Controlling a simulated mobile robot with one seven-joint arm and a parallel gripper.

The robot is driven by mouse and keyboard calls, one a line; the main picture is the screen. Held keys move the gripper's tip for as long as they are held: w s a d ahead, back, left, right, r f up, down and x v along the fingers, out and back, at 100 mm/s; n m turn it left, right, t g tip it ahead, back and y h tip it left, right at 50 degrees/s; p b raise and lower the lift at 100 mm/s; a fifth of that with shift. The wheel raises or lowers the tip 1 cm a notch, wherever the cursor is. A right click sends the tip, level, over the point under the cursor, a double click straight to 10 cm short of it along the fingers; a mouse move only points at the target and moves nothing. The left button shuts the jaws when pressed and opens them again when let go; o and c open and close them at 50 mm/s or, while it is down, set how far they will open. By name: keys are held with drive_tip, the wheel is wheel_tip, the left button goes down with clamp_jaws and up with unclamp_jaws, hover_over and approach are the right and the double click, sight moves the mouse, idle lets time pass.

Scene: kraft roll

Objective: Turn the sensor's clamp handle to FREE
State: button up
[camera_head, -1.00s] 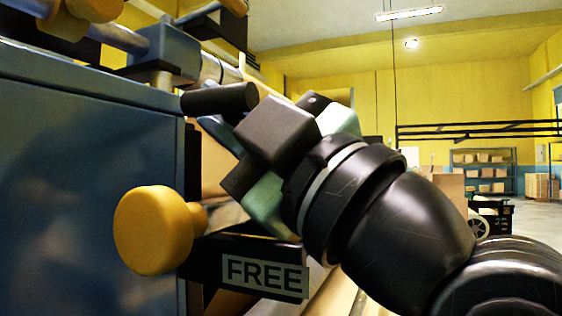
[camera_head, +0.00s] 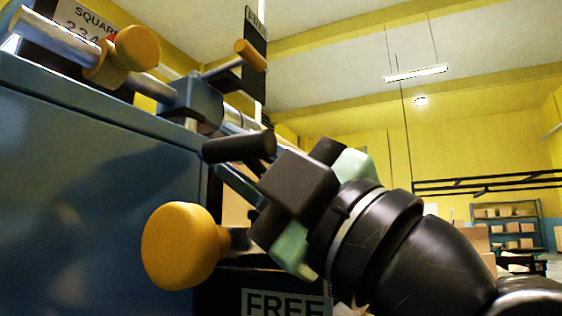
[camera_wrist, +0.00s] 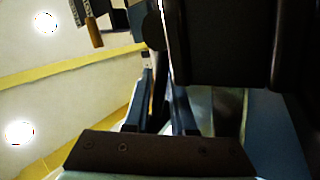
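My gripper (camera_head: 238,185) reaches up and left toward the machine's side, close to a short black cylindrical handle (camera_head: 236,148). I cannot tell for sure that this is the sensor's clamp handle. In the wrist view my two fingers (camera_wrist: 162,95) stand apart, with a dark bar between them and a dark round end (camera_wrist: 153,30) just past the tips. Contact cannot be told. A FREE label (camera_head: 285,303) on a black plate is cut off at the bottom edge. Another black FREE plate (camera_head: 256,40) stands upright at the top, near an orange handle (camera_head: 250,54).
A blue machine panel (camera_head: 90,200) fills the left. A large yellow knob (camera_head: 180,246) sticks out below my gripper. A metal rail (camera_head: 145,85) with a yellow knob (camera_head: 137,47) runs along the top. Shelves with boxes (camera_head: 507,228) stand far off at the right.

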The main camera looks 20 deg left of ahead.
drive_tip(key=shift+o, duration=1.1)
drive_tip(key=shift+d, duration=0.1)
drive_tip(key=b+v, duration=0.2)
drive_tip(key=v, duration=1.1)
